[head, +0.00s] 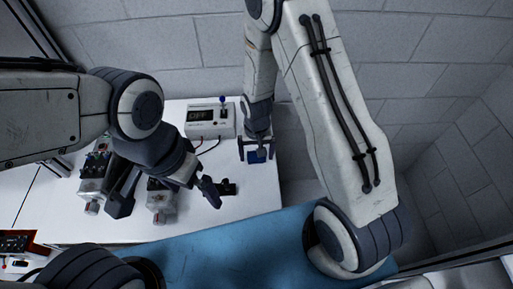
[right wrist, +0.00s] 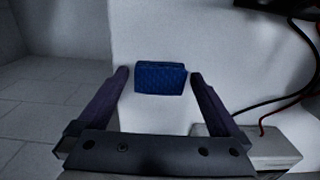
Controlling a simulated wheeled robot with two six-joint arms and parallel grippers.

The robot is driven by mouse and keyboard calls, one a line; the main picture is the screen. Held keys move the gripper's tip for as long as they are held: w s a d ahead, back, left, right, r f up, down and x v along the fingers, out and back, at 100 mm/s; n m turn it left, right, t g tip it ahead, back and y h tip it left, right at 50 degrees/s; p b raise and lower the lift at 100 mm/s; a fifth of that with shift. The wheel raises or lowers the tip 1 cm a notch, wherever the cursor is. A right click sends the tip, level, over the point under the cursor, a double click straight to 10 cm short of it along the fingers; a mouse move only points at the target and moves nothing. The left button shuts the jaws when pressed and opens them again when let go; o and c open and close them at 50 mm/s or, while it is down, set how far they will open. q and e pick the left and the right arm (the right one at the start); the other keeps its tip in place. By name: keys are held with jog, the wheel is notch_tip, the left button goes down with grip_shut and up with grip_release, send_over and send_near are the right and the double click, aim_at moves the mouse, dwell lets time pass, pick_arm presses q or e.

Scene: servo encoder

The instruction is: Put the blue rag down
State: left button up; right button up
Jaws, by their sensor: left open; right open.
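The blue rag (right wrist: 160,78) lies as a small folded block on the white table, near its edge. In the right wrist view it sits between and just beyond the fingertips of my right gripper (right wrist: 160,75), with a gap on each side. In the head view the rag (head: 257,157) shows below my right gripper (head: 256,148), which is open and partly covers it. My left gripper (head: 165,195) is open and empty over the table, to the left of the rag.
A grey box reading OFF (head: 210,119) with a blue-topped switch stands at the back of the table. Servo-like units (head: 161,199) and (head: 95,172) stand at left. A small black part (head: 228,187) lies near the left gripper. The white table (head: 245,200) is bare at front right.

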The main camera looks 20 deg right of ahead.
jog(key=shift+r, duration=0.4)
notch_tip(320, 180, up, 11)
jog(key=b, duration=0.2)
jog(key=shift+r, duration=0.2)
notch_tip(320, 180, down, 13)
jog(key=shift+r+p, duration=0.1)
jog(key=shift+p, duration=0.55)
jog(key=shift+r, duration=1)
jog(key=shift+f, duration=0.1)
